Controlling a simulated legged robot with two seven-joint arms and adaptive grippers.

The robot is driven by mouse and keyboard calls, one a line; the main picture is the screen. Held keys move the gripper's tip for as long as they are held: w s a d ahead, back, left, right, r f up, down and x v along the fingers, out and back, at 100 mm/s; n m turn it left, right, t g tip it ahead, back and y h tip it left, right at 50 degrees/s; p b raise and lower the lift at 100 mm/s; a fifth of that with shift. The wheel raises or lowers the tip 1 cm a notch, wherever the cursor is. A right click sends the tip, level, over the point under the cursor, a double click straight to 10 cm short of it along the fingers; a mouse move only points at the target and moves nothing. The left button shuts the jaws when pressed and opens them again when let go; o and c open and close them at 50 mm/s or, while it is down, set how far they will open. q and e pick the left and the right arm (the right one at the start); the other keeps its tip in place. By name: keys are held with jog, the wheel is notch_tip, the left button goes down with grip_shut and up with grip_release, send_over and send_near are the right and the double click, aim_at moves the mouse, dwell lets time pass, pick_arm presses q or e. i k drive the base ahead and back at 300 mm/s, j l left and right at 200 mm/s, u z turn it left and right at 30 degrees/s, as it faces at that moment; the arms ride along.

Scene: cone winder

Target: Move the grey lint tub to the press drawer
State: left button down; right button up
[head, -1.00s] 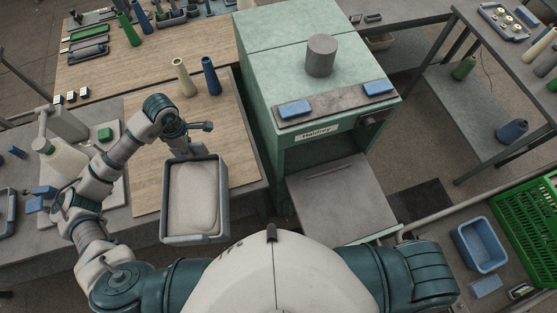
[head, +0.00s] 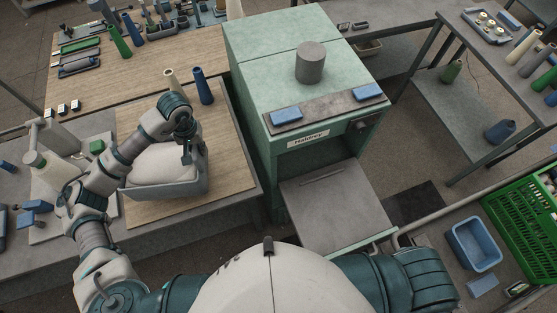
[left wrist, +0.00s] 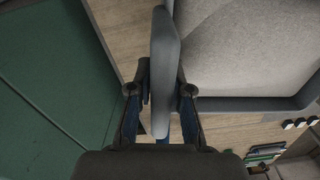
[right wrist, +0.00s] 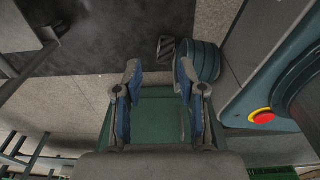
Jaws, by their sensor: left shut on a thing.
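The grey lint tub (head: 185,190), filled with pale lint, is at the wooden board on the left table in the head view. I cannot tell whether it rests on the board or hangs just above it. My left gripper (head: 187,155) is shut on the tub's right wall; in the left wrist view the fingers (left wrist: 163,92) straddle the tub's grey rim (left wrist: 164,60). The press (head: 290,80) is the green cabinet right of the table. A grey drawer-like panel (head: 335,210) juts from its front. My right gripper (right wrist: 158,85) is open and empty in the right wrist view.
A cream cone (head: 173,80) and a blue cone (head: 202,86) stand behind the tub. A grey cylinder (head: 310,62) and two blue blocks (head: 286,115) sit on the press. A blue bin (head: 474,243) and green crate (head: 520,215) are at right.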

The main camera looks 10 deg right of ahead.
aim_at(335, 205)
jog(key=k+l+z, duration=0.1)
jog(key=k+l, duration=0.85)
jog(key=k+l+z, duration=0.15)
jog(key=z, duration=0.95)
jog(key=k+l, duration=0.05)
